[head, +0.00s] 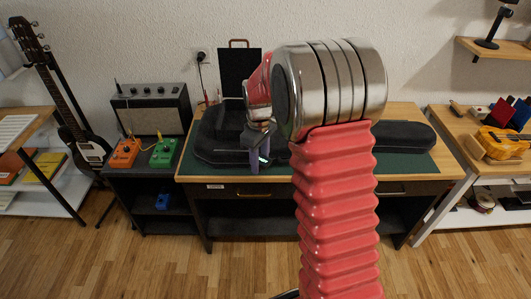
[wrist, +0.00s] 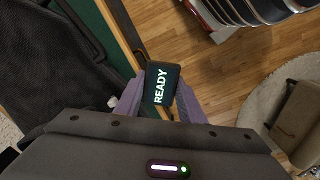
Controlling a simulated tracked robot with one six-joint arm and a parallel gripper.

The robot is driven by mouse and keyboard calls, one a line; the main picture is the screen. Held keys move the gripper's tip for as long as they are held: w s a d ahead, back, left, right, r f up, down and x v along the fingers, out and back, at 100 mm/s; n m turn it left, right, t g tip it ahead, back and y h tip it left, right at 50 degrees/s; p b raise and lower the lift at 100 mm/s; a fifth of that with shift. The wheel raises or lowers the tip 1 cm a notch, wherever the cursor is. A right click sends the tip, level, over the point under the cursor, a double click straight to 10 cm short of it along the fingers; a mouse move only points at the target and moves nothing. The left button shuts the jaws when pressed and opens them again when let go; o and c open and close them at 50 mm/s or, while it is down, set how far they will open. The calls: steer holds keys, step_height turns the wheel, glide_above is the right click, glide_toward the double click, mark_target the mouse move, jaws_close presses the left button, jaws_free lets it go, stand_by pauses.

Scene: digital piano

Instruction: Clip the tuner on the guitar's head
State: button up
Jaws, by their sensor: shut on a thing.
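My gripper (head: 259,150) has purple fingers and is in the head view above the front edge of the desk. In the wrist view its fingers (wrist: 160,98) are shut on a small dark tuner (wrist: 161,84), whose screen reads READY. The tuner is small and partly hidden in the head view. A dark guitar (head: 70,115) stands upright at the far left. Its head (head: 24,34), with tuning pegs along the edge, is at the top left, well apart from my gripper.
A dark case (head: 404,136) lies across the green mat on the desk (head: 440,160), partly hidden by my arm. An amplifier (head: 152,105) and orange (head: 124,153) and green (head: 164,153) pedals stand left of it. A yellow instrument (head: 502,145) is on the right shelf. Open wood floor lies in front.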

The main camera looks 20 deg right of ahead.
steer(key=s+a+f+m, duration=0.4)
steer(key=a+f+m, duration=0.2)
steer(key=a+f, duration=0.3)
step_height(320, 180, down, 4)
steer(key=shift+f+m, duration=0.25)
steer(key=shift+m, duration=0.15)
steer(key=shift+w+a, duration=0.1)
steer(key=shift+a, duration=0.05)
